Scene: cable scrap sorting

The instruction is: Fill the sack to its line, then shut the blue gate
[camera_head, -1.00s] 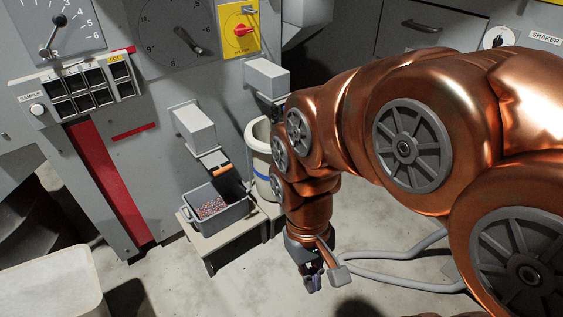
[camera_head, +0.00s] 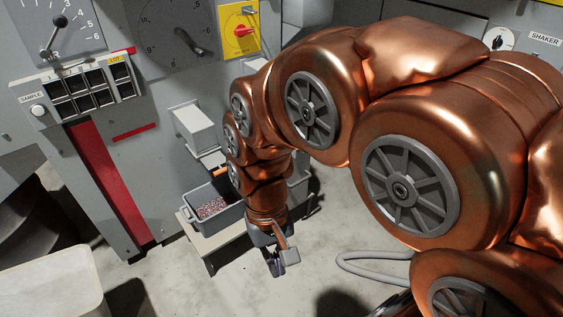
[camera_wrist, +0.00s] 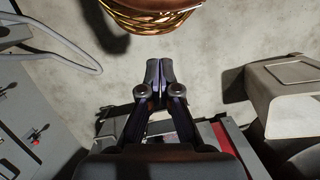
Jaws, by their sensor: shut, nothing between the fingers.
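My gripper (camera_head: 276,268) hangs low over the floor, in front of the low stand. In the wrist view its two fingers (camera_wrist: 160,66) are together with nothing between them. A cream container with a blue band, perhaps the sack, is now hidden behind my arm; its fill cannot be told. I cannot make out a blue gate in either current view. A grey chute (camera_head: 195,129) with an orange-tipped part (camera_head: 219,173) sits on the machine wall, above a grey bin (camera_head: 226,221) holding multicoloured granules. The bin is left of my gripper.
The bin stands on a low pale stand (camera_head: 214,246). A sample panel (camera_head: 90,86), dials and a yellow plate with a red switch (camera_head: 240,31) are on the wall. A pale container (camera_head: 50,285) is at lower left. A grey hose (camera_head: 365,267) lies on the floor at right.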

